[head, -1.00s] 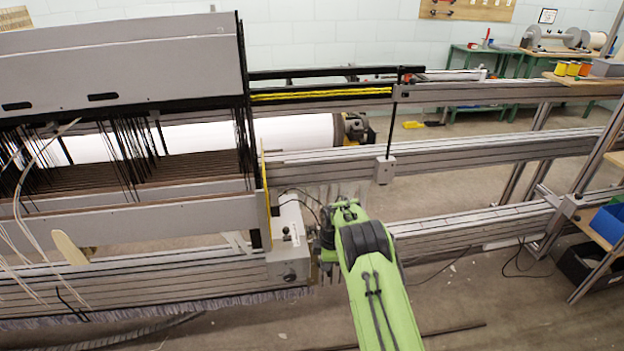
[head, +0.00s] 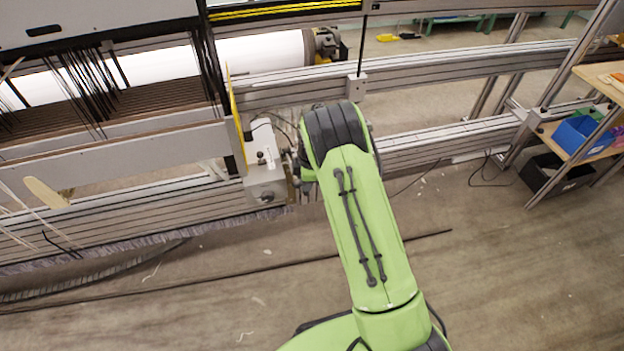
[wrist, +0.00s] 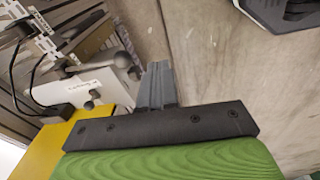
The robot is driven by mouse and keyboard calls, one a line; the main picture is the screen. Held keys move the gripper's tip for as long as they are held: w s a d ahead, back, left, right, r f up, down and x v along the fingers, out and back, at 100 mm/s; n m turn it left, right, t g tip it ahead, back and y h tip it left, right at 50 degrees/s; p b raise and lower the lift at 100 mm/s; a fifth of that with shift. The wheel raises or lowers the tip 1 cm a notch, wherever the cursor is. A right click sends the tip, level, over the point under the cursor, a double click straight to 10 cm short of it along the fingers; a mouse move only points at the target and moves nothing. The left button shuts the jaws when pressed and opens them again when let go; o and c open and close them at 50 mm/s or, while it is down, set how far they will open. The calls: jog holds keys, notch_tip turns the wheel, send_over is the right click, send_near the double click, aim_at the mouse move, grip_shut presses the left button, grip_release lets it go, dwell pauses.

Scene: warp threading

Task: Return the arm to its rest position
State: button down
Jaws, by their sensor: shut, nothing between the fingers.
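My green arm (head: 365,225) rises from the bottom of the head view, bent at a dark joint in front of the loom's beams. My gripper shows in the wrist view (wrist: 157,84) as two grey fingers, closed together with nothing between them. In the head view the gripper is mostly hidden behind my arm. A pale grey box with knobs (head: 265,175) on the loom stands left of the arm's far end. The box also shows in the wrist view (wrist: 95,92), left of the fingers; I cannot tell the exact gap.
A yellow plate (head: 237,130) stands beside the box, with dark hanging wires farther left. Metal loom beams (head: 440,150) run behind my arm. A shelf with a blue bin (head: 585,135) stands at the right. The floor at the lower right is clear.

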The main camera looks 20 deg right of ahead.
jog(key=s, duration=0.1)
jog(key=s+r, duration=0.2)
jog(key=shift+s+d+p, duration=0.3)
jog(key=shift+s+d, duration=0.05)
jog(key=shift+s, duration=0.05)
jog(key=s+r+m+t, duration=0.1)
jog(key=s+r+m, duration=0.35)
jog(key=r, duration=0.55)
jog(key=s+r+m+t, duration=0.1)
jog(key=s+r+m, duration=0.3)
jog(key=r, duration=0.7)
jog(key=s+r+m+t, duration=0.1)
jog(key=s+r+m, duration=0.25)
jog(key=s, duration=0.75)
jog(key=s+r+m+t, duration=0.2)
jog(key=s+m, duration=0.3)
jog(key=s, duration=0.5)
notch_tip(320, 180, up, 13)
jog(key=p, duration=1.2)
jog(key=shift+g+h, duration=0.3)
jog(key=shift+h, duration=0.1)
